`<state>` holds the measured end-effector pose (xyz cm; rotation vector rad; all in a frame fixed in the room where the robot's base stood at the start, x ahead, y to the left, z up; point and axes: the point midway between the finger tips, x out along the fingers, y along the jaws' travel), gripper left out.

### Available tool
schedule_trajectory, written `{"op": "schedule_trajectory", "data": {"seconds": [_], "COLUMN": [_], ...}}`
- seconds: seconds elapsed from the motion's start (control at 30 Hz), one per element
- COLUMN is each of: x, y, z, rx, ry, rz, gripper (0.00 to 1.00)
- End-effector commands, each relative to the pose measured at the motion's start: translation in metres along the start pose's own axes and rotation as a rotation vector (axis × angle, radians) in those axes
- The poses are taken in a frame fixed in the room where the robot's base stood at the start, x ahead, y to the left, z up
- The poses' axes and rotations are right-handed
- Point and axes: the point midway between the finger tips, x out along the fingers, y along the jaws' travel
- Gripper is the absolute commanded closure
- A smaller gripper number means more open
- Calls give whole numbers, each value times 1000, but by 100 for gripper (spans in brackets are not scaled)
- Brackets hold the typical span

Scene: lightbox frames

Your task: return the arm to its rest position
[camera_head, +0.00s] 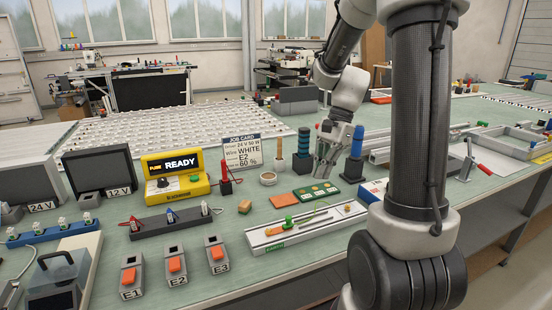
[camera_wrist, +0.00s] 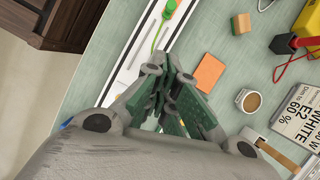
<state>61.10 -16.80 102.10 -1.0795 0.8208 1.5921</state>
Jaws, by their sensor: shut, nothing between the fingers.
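My gripper (camera_head: 323,172) hangs with its fingers down over the bench, near the green board (camera_head: 311,195) and left of the blue-topped post (camera_head: 356,143). In the wrist view my gripper (camera_wrist: 172,68) has its fingers brought together with nothing held. My arm reaches out over the bench from the right in the head view. The height of the fingertips above the bench is hard to tell.
A white tray (camera_head: 275,237) holding a green-handled tool lies in front. An orange pad (camera_head: 283,200), a small cup (camera_head: 268,179), a ringed dark post (camera_head: 303,146) and the job card (camera_head: 242,150) stand close by. Switch boxes (camera_head: 174,266) line the front left.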

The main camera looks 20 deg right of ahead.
Motion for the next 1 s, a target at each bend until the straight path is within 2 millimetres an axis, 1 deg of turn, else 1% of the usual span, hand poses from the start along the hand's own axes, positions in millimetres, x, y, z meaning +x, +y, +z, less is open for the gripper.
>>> {"op": "schedule_trajectory", "data": {"seconds": [0.17,0.27,0.3,0.37,0.4,0.47,0.5,0.67,0.8,0.9,1.0], "x": [0,0,2,8,7,0,-4,-22,-38,-48,-55], "y": [0,0,3,15,26,41,49,77,104,122,134], "z": [0,-3,-6,-10,-9,-4,0,19,40,55,68], "rx": [-24,-116,-172,-276,-362,-497,-572,-837,-1062,-1186,-1248], "ry": [0,13,22,35,56,99,124,235,361,459,540], "rz": [0,-1,10,40,54,69,76,100,112,108,81], "gripper": [100,100,100,100,100,100,100,100,100,100,100]}}
